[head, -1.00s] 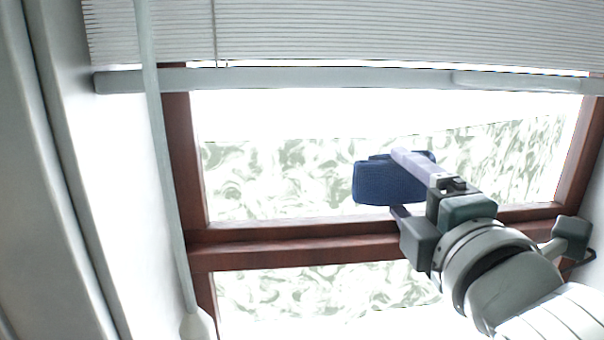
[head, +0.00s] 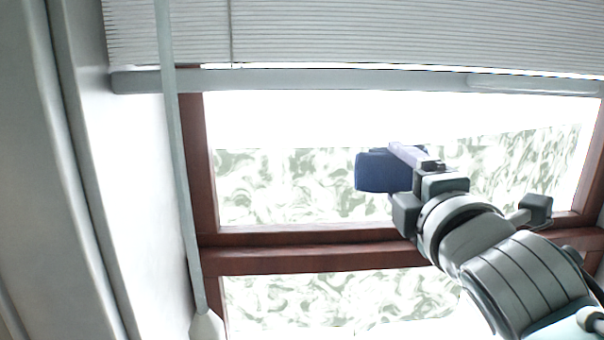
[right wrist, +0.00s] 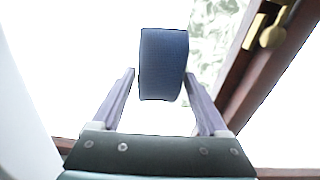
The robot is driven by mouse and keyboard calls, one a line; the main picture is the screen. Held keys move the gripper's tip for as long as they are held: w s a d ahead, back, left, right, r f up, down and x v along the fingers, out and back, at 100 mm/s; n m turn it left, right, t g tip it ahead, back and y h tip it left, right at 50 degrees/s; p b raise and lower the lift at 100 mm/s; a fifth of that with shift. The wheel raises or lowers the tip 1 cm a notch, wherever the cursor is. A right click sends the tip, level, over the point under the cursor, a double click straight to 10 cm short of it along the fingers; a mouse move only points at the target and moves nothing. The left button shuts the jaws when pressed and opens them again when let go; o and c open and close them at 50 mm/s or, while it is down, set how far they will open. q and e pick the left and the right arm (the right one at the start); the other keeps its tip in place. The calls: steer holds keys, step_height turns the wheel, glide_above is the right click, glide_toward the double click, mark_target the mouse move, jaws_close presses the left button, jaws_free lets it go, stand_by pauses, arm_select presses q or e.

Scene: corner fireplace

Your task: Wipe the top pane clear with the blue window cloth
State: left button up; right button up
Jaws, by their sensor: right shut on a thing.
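The blue window cloth (head: 378,171) is a thick, pad-like block in front of the top pane (head: 300,185). My right gripper (head: 398,172) is shut on it; the right wrist view shows the cloth (right wrist: 163,65) between the two fingers (right wrist: 158,80). Whether the cloth touches the glass cannot be told. The top pane is bright white above and has grey-green swirls across its lower part, on both sides of the cloth. My gripper and arm cover part of the pane's lower right. My left gripper is not in view.
A brown wooden frame surrounds the pane, with a crossbar (head: 310,259) below it and a swirled lower pane (head: 290,300). A pale blind (head: 400,35) hangs above. A grey rod (head: 178,180) hangs at the left. A brass catch (right wrist: 270,35) is on the frame.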

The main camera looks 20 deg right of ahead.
steer(key=shift+x, duration=0.9)
stand_by(0.3)
steer(key=shift+s+d+p, duration=0.25)
steer(key=shift+s+d, duration=0.05)
steer(key=shift+d, duration=0.6)
steer(key=shift+s+d+p, duration=0.2)
steer(key=shift+s+d, duration=0.1)
steer(key=shift+d, duration=0.7)
steer(key=shift+w+a+f+b, duration=0.1)
steer(key=shift+w+a+b, duration=0.2)
steer(key=shift+a, duration=0.45)
steer(key=shift+w+a+b, duration=0.2)
steer(key=shift+a+b, duration=0.05)
steer(key=shift+a, duration=0.5)
steer(key=shift+w+a, duration=0.15)
steer(key=shift+a, duration=0.35)
steer(key=shift+p+v, duration=0.5)
steer(key=shift+v, duration=2.55)
